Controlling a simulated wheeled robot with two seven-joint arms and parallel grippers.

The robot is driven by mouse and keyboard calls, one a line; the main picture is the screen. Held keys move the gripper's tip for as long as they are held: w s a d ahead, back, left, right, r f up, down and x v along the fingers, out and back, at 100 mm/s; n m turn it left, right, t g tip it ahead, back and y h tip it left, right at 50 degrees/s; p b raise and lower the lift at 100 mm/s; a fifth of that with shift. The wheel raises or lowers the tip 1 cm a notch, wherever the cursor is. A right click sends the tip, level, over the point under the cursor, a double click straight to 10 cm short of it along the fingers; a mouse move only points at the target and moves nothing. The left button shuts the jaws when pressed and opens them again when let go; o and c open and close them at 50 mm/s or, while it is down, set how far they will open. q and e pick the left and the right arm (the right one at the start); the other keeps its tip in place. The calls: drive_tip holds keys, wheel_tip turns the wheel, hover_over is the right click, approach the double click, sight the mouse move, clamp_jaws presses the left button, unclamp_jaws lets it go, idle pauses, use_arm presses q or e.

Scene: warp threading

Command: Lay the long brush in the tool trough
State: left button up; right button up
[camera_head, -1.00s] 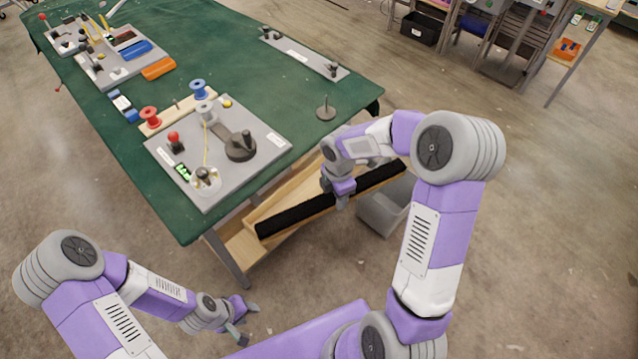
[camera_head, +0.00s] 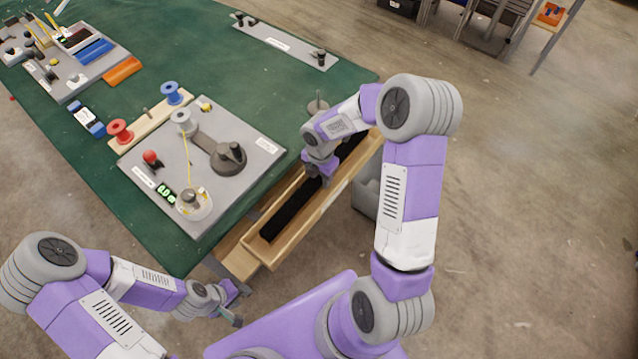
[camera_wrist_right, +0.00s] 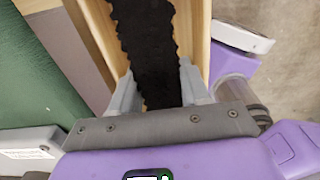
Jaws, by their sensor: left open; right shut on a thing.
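The long brush (camera_head: 297,203) is a long strip of black bristles. It lies lengthwise between the walls of the wooden tool trough (camera_head: 312,219) along the table's near side. My right gripper (camera_head: 322,175) is over the trough and shut on the brush near its middle. In the right wrist view the black brush (camera_wrist_right: 150,40) passes between the two fingers, with the pale trough wall (camera_wrist_right: 196,30) beside it. Whether the brush touches the trough floor is hidden. My left gripper (camera_head: 234,305) is open and empty, low at the front left, apart from the trough.
The green table (camera_head: 260,80) holds a grey board (camera_head: 215,185) with spools and a knob, close beside the trough. A grey bin (camera_head: 366,190) stands on the floor behind my right arm. The floor at the right is clear.

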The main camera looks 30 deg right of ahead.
sight(320, 183)
drive_tip(key=shift+w+f+b, duration=0.1)
drive_tip(key=shift+f+b, duration=0.55)
drive_tip(key=shift+f, duration=1.25)
drive_tip(key=shift+f, duration=0.1)
drive_tip(key=o, duration=1)
drive_tip(key=shift+o, duration=0.2)
wheel_tip(320, 183, up, 11)
drive_tip(key=p, duration=0.4)
drive_tip(key=shift+r, duration=0.65)
